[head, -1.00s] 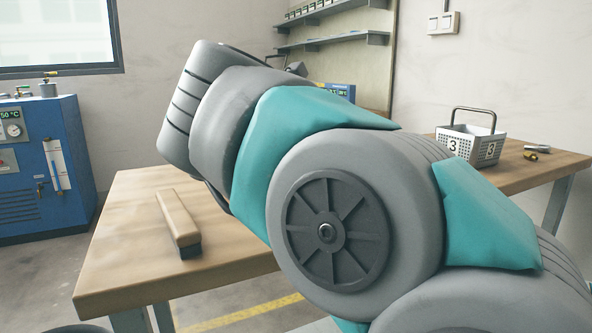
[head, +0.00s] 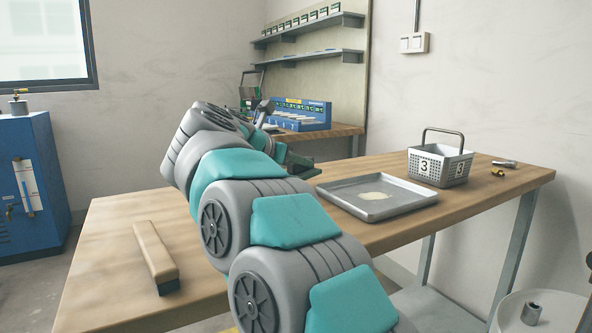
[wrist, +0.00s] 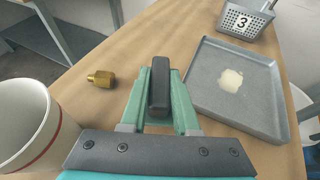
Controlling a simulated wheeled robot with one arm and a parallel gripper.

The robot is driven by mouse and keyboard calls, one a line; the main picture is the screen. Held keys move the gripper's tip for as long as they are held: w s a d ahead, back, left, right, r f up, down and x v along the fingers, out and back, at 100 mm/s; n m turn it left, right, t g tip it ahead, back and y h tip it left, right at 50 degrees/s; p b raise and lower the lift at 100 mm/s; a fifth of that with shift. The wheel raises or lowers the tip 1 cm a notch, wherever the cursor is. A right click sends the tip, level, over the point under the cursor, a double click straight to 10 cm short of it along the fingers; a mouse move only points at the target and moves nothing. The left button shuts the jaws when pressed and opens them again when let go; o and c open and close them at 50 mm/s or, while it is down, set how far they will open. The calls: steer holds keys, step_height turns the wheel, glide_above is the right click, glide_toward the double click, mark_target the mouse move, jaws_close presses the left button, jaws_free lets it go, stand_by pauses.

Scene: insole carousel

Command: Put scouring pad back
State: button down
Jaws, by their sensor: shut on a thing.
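My gripper (wrist: 160,84) is shut on a dark grey block, which looks like the scouring pad (wrist: 159,92), held upright between the green fingers. In the wrist view it is over the wooden bench, just left of the grey tray. In the head view my gripper (head: 286,158) is partly hidden by my arm, and the pad cannot be made out clearly there. The grey metal tray (head: 352,207) lies on the bench with a pale patch (head: 374,196) in it. The wire-handled basket marked 3 (head: 428,177) stands behind it to the right.
A brass fitting (wrist: 101,79) and a white cup with a red stripe (wrist: 28,128) are left of my gripper in the wrist view. A wooden-backed brush (head: 152,250) lies on the bench (head: 103,246) at left. A blue rack (head: 303,117) stands at the back.

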mark_target(296, 172)
steer(key=shift+w+a+f, duration=0.1)
steer(key=shift+w+a, duration=0.1)
steer(key=shift+w, duration=0.45)
steer(key=shift+w+a+f, duration=0.1)
steer(key=shift+w+a, duration=0.1)
steer(key=shift+w, duration=0.4)
steer(key=shift+f, duration=1.7)
steer(key=shift+f, duration=0.2)
steer(key=c, duration=0.7)
jaws_free()
steer(key=shift+r, duration=0.1)
steer(key=shift+o, duration=0.2)
steer(key=shift+r+p, duration=0.3)
steer(key=shift+p, duration=0.1)
steer(key=v, duration=0.6)
steer(key=b+v, duration=0.1)
steer(key=v, duration=0.5)
steer(key=shift+f+b, duration=0.25)
steer(key=shift+b, duration=0.05)
